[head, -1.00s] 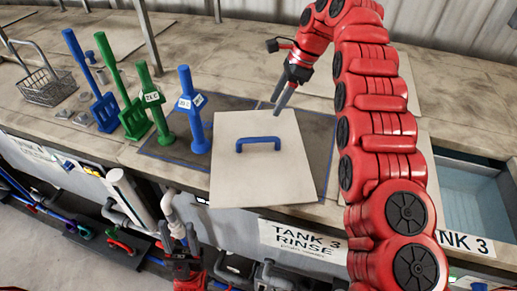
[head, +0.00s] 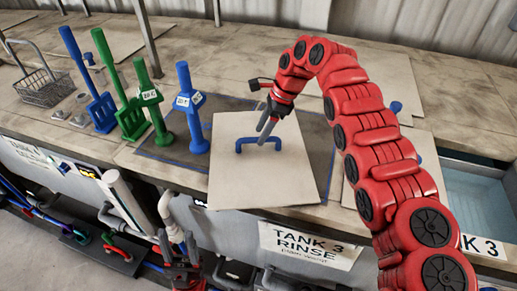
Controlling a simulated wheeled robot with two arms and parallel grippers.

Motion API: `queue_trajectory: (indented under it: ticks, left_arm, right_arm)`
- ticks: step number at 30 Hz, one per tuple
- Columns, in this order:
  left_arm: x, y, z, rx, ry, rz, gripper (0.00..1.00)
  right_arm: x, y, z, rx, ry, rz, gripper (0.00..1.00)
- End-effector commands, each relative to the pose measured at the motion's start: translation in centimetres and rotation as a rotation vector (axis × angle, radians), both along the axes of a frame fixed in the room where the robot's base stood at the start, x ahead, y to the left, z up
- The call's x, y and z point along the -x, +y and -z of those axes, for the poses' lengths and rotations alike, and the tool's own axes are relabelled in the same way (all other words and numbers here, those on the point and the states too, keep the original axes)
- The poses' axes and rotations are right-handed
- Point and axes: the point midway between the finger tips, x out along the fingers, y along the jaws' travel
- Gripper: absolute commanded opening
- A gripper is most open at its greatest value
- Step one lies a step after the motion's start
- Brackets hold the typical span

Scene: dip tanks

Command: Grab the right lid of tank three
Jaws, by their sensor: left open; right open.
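A pale square lid (head: 262,181) with a blue bar handle (head: 258,141) lies on the dark panel above the "TANK 3 RINSE" label (head: 308,245). My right gripper (head: 266,130) is open and empty, its fingers pointing down at the handle; I cannot tell whether they touch it. Another pale lid (head: 428,182) lies to the right, mostly hidden behind my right arm, with a bit of blue handle (head: 415,157) showing. An open tank with water (head: 475,203) is at the right edge. My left gripper (head: 178,248) is low at the bottom, before the counter, open and small in view.
Blue and green upright paddle tools (head: 187,110) stand left of the lid. A wire basket (head: 45,88) is at the far left. Pipes and valves (head: 120,242) run along the front below the counter. A post (head: 148,38) rises at the back.

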Motion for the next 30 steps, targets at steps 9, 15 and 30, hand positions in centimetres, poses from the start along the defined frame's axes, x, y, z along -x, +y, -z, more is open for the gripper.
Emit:
queue_trajectory:
  ticks: [9,15,30]
  left_arm:
    - [0.0,0.0,-2.5,0.0,0.0,0.0,0.5]
    - [0.0,0.0,-2.4,0.0,0.0,0.0,0.5]
    - [0.0,0.0,-2.4,0.0,0.0,0.0,0.5]
  right_arm:
    - [0.0,1.1,3.6,0.0,0.003,-0.001,0.59]
    - [0.0,1.1,3.7,0.0,0.001,0.0,0.53]
    - [0.0,1.1,3.6,-0.001,0.0,-0.001,0.0]
